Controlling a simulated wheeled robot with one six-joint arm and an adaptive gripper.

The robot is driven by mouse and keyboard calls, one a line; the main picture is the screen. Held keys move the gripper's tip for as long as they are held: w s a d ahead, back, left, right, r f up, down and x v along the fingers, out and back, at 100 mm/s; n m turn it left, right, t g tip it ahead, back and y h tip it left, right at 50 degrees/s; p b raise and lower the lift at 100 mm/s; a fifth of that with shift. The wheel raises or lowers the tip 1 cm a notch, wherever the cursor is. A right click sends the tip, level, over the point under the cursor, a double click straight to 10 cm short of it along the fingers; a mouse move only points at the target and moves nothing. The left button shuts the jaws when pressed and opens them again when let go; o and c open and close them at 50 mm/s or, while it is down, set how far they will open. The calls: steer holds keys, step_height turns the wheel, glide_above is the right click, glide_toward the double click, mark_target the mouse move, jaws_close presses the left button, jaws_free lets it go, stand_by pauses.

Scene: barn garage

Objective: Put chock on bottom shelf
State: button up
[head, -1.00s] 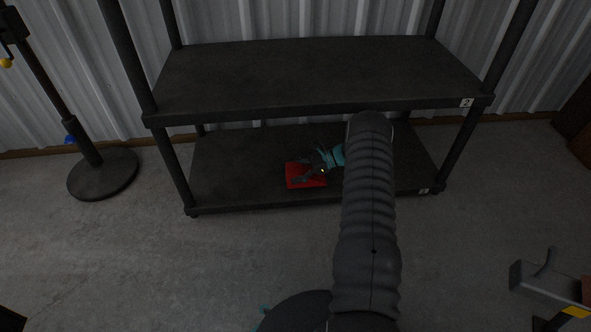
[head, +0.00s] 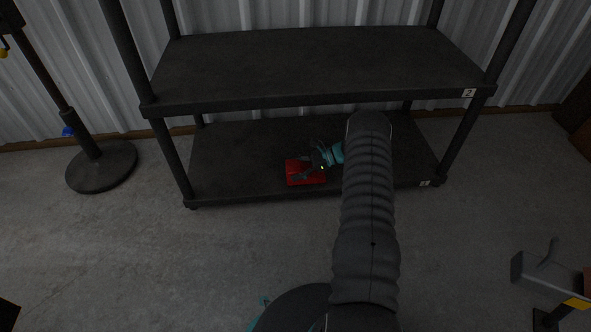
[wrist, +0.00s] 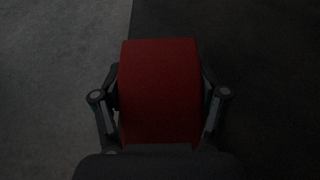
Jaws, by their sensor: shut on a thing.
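The chock is a red block (head: 304,172) at the front part of the bottom shelf (head: 240,160), in the head view. My gripper (head: 309,168) is at the chock, its fingers on either side of it. In the wrist view the red chock (wrist: 160,92) fills the middle, between the two fingers of my gripper (wrist: 160,105), which are shut on it. The shelf's dark surface lies to the right of it there and grey floor to the left. Whether the chock touches the shelf or hangs just above it, I cannot tell. My arm hides part of the shelf's right side.
The upper shelf (head: 310,65) is bare and hangs over the bottom one. Dark posts stand at the rack's corners. A stand with a round base (head: 102,167) is at the left. A grey and yellow object (head: 548,278) is at the lower right. The bottom shelf's left is clear.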

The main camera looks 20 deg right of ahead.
steer(key=shift+f, duration=0.35)
steer(key=o, duration=1.7)
steer(key=shift+o, duration=0.5)
steer(key=shift+d, duration=0.1)
